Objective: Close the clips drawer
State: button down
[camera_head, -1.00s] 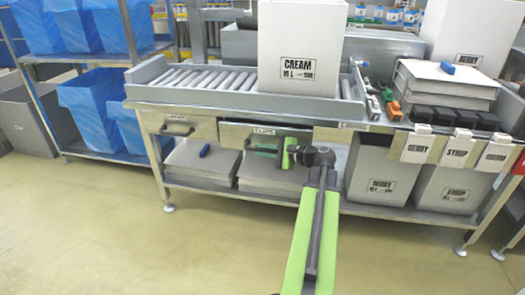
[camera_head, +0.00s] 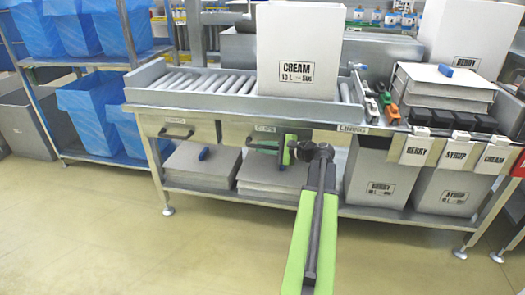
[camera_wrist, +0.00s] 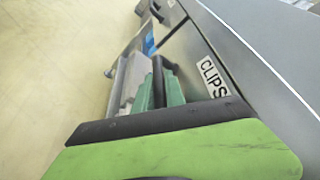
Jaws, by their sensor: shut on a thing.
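The clips drawer (camera_head: 238,132) is the middle drawer under the roller bench. Its front, with the CLIPS label, also shows in the wrist view (camera_wrist: 212,75). In the head view the front looks close to flush with the bench; a small gap cannot be ruled out. My gripper (camera_head: 287,150) is at the drawer's dark handle (camera_head: 260,149), and its green fingers (camera_wrist: 160,92) are shut on the handle in the wrist view. The fingers and wrist hide part of the handle and the drawer's right side.
Another drawer (camera_head: 180,130) with a dark handle is to the left. Grey stacks (camera_head: 270,177) lie on the shelf below. A CREAM box (camera_head: 298,45) stands on the rollers. Bins (camera_head: 380,180) stand at the lower right. The floor (camera_head: 130,240) in front is clear.

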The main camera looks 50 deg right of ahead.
jog(key=c, duration=1.4)
grip_release()
jog(key=shift+w+d, duration=0.1)
jog(key=shift+d, duration=0.1)
jog(key=p+v, duration=0.3)
jog(key=v, duration=1.4)
jog(key=shift+p, duration=0.35)
jog(key=shift+r, duration=0.1)
